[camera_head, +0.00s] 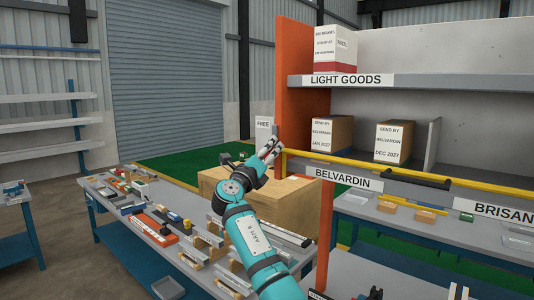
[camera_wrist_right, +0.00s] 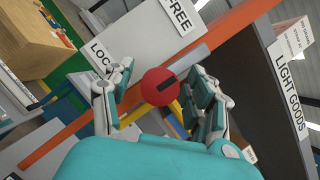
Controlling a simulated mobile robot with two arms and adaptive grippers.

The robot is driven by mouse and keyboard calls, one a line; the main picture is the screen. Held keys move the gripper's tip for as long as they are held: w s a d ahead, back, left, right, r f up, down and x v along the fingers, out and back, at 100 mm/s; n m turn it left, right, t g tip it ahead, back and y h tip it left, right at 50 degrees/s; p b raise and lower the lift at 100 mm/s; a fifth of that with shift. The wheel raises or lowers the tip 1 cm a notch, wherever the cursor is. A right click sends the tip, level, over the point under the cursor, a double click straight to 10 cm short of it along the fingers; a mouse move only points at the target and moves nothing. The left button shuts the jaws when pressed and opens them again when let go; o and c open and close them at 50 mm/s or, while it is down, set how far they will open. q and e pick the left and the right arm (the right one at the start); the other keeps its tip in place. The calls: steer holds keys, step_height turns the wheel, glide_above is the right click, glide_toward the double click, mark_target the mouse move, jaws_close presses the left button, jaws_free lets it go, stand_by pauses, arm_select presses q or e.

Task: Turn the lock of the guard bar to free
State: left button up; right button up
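The lock is a round red knob (camera_wrist_right: 158,88) with a black mark on its face, in the middle of the right wrist view. A FREE label (camera_wrist_right: 180,13) is above it and a partly covered LOCK label (camera_wrist_right: 101,56) is to its left. My right gripper (camera_wrist_right: 160,70) is open, one finger on each side of the knob; I cannot tell whether a finger touches it. In the head view my right gripper (camera_head: 268,148) is at the orange post, hiding the knob. The yellow guard bar (camera_head: 350,178) runs right from there. My left gripper is out of view.
The orange post (camera_head: 300,85) carries shelves with boxes, a LIGHT GOODS label (camera_head: 346,80) and a BELVARDIN label (camera_head: 346,180). A black handle (camera_head: 415,179) is on the bar. A cardboard box (camera_head: 287,203) stands behind my arm. A cluttered workbench (camera_head: 112,213) is at left.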

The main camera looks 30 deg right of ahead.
steer(key=shift+s+a+f, duration=0.2)
steer(key=shift+s+a, duration=0.05)
steer(key=shift+a, duration=0.15)
steer(key=v, duration=1.1)
steer(key=shift+s, duration=0.1)
